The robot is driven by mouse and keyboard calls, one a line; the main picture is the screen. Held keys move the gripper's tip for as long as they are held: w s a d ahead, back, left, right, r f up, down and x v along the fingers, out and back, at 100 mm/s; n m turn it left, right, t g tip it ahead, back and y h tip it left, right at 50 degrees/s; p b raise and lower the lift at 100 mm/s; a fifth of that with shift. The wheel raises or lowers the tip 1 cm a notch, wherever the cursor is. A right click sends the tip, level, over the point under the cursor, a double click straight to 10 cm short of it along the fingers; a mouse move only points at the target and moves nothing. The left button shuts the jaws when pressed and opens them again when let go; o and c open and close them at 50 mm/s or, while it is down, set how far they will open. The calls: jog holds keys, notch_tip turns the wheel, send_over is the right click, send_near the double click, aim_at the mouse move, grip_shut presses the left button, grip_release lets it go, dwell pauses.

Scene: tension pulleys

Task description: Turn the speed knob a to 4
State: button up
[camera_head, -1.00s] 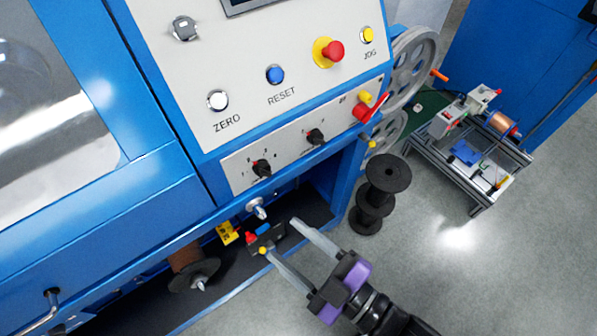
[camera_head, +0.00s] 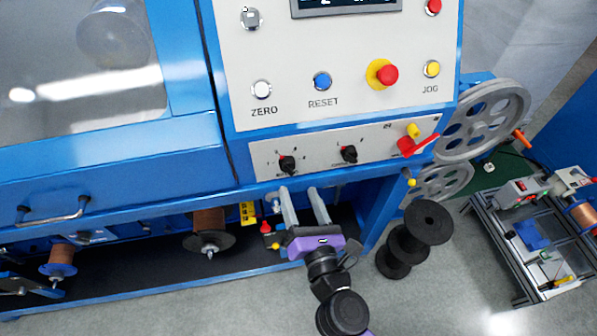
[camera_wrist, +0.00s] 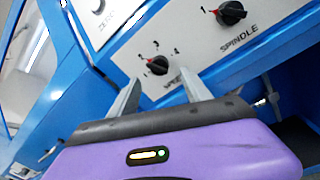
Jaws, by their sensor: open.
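The speed knob (camera_head: 287,165) is a small black dial with a red mark, the left of two dials on the grey strip below the main panel. In the wrist view the speed knob (camera_wrist: 157,65) has numbers around it, with a 4 at its right; its red mark is at the left side. My gripper (camera_head: 302,190) is open and empty, its two fingers pointing up toward the strip from below. In the wrist view my gripper (camera_wrist: 160,90) has its fingertips below and to either side of the speed knob, apart from it.
The spindle knob (camera_head: 348,154) sits right of the speed knob. A red lever (camera_head: 416,146) sticks out at the strip's right end. The blue frame edge (camera_head: 345,178) runs below the strip. Black spools (camera_head: 428,222) stand on the floor at right.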

aim_at(291, 171)
jog(key=x, duration=0.7)
jog(key=shift+w+a, duration=0.15)
jog(key=shift+w, duration=0.05)
